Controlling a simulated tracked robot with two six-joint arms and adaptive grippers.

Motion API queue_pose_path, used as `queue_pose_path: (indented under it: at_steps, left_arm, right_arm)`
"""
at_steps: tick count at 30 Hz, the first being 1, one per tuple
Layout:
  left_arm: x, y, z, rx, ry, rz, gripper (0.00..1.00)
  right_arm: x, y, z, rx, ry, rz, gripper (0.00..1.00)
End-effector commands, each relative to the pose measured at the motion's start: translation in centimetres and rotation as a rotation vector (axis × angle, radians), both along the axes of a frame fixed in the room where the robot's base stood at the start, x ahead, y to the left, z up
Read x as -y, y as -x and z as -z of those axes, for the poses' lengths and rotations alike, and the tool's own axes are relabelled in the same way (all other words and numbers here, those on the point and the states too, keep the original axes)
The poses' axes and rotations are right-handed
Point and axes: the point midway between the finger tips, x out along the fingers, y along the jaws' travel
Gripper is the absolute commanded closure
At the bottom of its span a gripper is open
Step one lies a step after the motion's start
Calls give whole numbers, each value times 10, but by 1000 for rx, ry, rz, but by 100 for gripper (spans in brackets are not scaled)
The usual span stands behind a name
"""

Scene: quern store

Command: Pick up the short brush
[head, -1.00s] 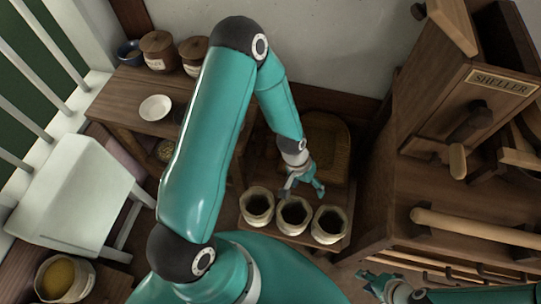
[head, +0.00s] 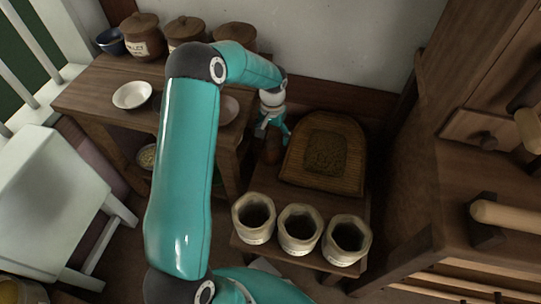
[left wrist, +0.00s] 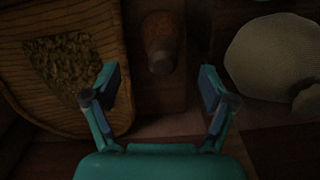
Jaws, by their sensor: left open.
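A small brown thing, which looks like the short brush (head: 273,150), stands beside the woven tray under my left gripper. In the left wrist view the brush (left wrist: 160,35) shows as a reddish-brown body with a rounded, darker end towards me. It lies ahead of the gap between my fingers, near the tray's edge. My left gripper (head: 273,127) is open and empty, above the brush and apart from it, as far as I can tell. Its two spread fingers show in the left wrist view (left wrist: 160,95). My right gripper is out of view.
The woven tray (head: 295,168) with grain lies right of the brush. Several open sacks (head: 299,229) stand in front on the low table. A wooden bench (head: 85,98) with lidded jars (head: 142,37) and a white dish (head: 132,95) is at left. A wooden cabinet (head: 440,200) is at right.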

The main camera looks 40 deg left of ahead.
Motion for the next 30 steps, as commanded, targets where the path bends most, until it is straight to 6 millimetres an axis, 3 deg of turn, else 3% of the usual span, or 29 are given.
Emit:
queue_pose_path:
  at_steps: [15, 24, 30]
  left_arm:
    - [-3, 2, 59, -1, 1, 2, 16]
    - [-3, 2, 63, 2, 2, 3, 16]
    - [-2, 2, 63, 2, 2, 3, 49]
  right_arm:
    - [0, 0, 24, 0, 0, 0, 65]
    - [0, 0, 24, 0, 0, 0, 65]
    - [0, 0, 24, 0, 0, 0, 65]
